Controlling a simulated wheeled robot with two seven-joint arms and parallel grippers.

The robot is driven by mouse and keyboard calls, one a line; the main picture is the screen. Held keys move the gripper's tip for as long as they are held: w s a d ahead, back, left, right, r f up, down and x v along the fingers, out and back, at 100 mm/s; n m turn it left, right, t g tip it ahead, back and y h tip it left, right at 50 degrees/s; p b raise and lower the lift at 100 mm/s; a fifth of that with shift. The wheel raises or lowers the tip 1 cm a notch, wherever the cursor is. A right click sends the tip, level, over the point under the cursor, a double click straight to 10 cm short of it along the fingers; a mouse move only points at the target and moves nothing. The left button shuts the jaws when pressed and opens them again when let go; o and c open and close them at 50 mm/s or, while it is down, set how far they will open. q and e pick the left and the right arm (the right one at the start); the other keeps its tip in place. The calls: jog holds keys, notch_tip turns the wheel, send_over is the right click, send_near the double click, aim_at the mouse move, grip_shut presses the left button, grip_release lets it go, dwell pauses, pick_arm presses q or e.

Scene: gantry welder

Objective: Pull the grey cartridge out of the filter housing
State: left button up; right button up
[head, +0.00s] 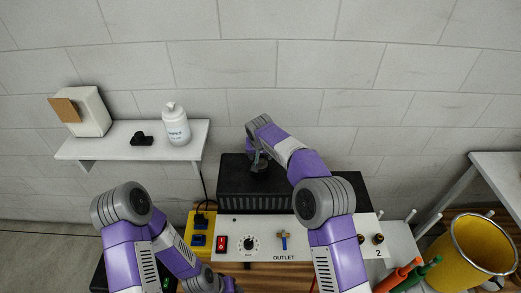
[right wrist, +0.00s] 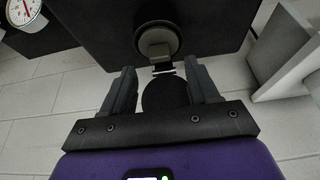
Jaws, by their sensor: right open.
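In the right wrist view a grey cartridge end (right wrist: 157,43) sits in a round dark port on the face of a black housing (right wrist: 215,30). My right gripper (right wrist: 160,68) is open, its two fingers spread apart just short of the cartridge and on either side of its line. The fingers do not visibly touch it. In the head view my right gripper (head: 260,164) is over the black box (head: 236,180) behind the panel, and the arm and gripper hide the cartridge. My left arm is at the lower left; its gripper is not visible.
A round gauge (right wrist: 22,10) is beside the housing. The control panel (head: 270,228) with switches stands in front of it. A wall shelf (head: 100,150) holds a white bottle (head: 175,125) and a white box (head: 90,108). A yellow bucket (head: 470,255) is at the right.

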aim_at(261, 159)
jog(key=shift+x, duration=1.9)
jog(key=shift+w, duration=0.1)
grip_shut()
jog(key=shift+r, duration=0.1)
jog(key=shift+r+p, duration=0.1)
jog(key=shift+p, duration=0.2)
jog(key=shift+r+p, duration=2.6)
jog(key=shift+r, duration=1)
